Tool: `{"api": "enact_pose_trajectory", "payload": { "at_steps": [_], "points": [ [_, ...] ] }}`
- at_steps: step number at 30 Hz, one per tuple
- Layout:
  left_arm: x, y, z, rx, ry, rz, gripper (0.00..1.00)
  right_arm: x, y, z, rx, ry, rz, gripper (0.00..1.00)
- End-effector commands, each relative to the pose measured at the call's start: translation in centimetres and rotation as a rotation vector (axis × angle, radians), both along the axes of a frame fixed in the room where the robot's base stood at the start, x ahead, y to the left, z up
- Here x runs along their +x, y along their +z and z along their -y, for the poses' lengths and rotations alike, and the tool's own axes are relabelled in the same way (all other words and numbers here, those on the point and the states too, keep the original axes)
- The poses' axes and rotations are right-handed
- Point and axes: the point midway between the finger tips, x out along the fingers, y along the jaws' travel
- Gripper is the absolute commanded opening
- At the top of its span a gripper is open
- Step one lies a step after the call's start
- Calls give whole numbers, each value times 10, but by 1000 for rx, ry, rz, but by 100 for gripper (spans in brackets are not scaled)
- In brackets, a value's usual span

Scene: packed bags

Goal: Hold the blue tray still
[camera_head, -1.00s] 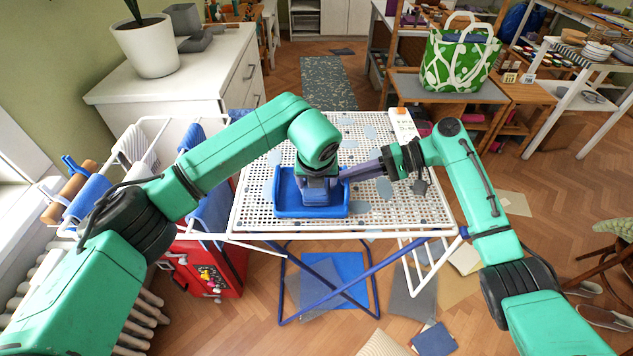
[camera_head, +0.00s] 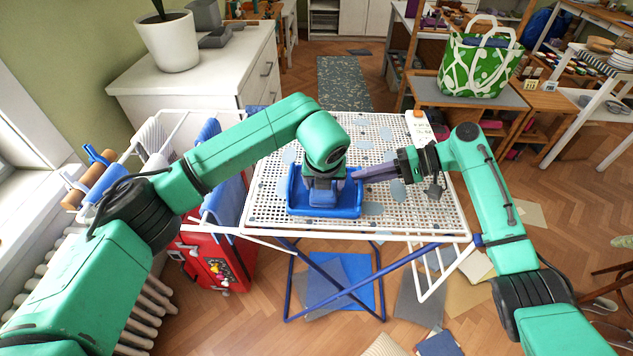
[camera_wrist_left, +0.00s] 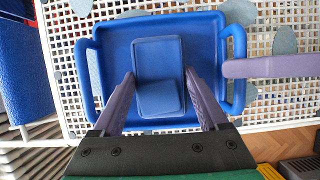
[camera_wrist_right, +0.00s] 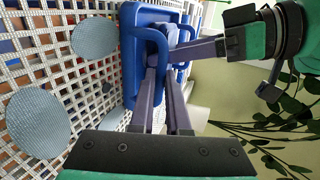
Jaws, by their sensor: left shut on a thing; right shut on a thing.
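The blue tray (camera_head: 325,213) sits on the white perforated rack top; in the left wrist view its floor (camera_wrist_left: 115,50) and raised rim show. My right gripper (camera_head: 356,174) reaches in from the right and is shut on the loop handle at the tray's side, seen in the right wrist view (camera_wrist_right: 160,42). My left gripper (camera_wrist_left: 160,76) points down into the tray, its fingers on either side of a blue box-like piece (camera_wrist_left: 157,55), shut on it. In the head view my left wrist hides most of this piece.
The white rack (camera_head: 420,215) has flat grey-blue patches and bare room around the tray. Blue cloths (camera_head: 228,180) hang at its left above a red case (camera_head: 215,262). A green patterned bag (camera_head: 478,65) stands on a table behind right. A white cabinet (camera_head: 225,80) stands behind left.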

Motion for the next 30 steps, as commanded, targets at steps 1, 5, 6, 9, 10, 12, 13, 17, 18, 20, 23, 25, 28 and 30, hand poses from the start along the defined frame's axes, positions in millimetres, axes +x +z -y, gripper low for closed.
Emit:
{"api": "enact_pose_trajectory", "payload": {
  "at_steps": [1, 5, 6, 9, 10, 12, 13, 17, 18, 20, 23, 25, 28, 30],
  "points": [
    [-2, -3, 2, 1, -3, -6, 32, -2, -4, 0, -5, 4, -7, 0],
    [-2, -2, 12, 0, -3, -7, 32, -2, -4, 0, -5, 5, -7, 0],
    [-2, -2, 16, 0, -3, -6, 32, -2, -4, 0, -5, 5, -7, 0],
    [-2, -1, 24, 0, -2, -5, 32, -2, -4, 0, -5, 5, -7, 0],
    [-2, -1, 25, 0, -2, -5, 32, -2, -4, 0, -5, 5, -7, 0],
    [-2, -1, 25, -1, -2, -4, 32, -2, -4, -1, -4, 6, -6, 0],
    [-2, 0, 23, -2, -3, -4, 32, -2, -4, -1, -3, 6, -6, 0],
    [-1, 1, 10, -2, -2, -2, 32, -2, -3, -2, -2, 7, -6, 0],
    [-1, 2, 6, -1, -2, -2, 32, -2, -3, -1, -3, 6, -6, 0],
    [-1, 2, 2, -1, -3, -2, 32, -2, -4, -1, -4, 5, -6, 0],
    [-1, 2, -1, -1, -2, -2, 32, -2, -4, 0, -5, 4, -6, 0],
    [0, 2, -7, 0, 1, -2, 32, -1, -4, 0, -5, 4, -6, 0],
    [0, 0, -17, -1, 2, -2, 32, -1, -4, 0, -5, 3, -6, 0],
    [0, 0, -23, 1, 1, -2, 32, -1, -4, 0, -5, 3, -6, 0]
  ]
}}
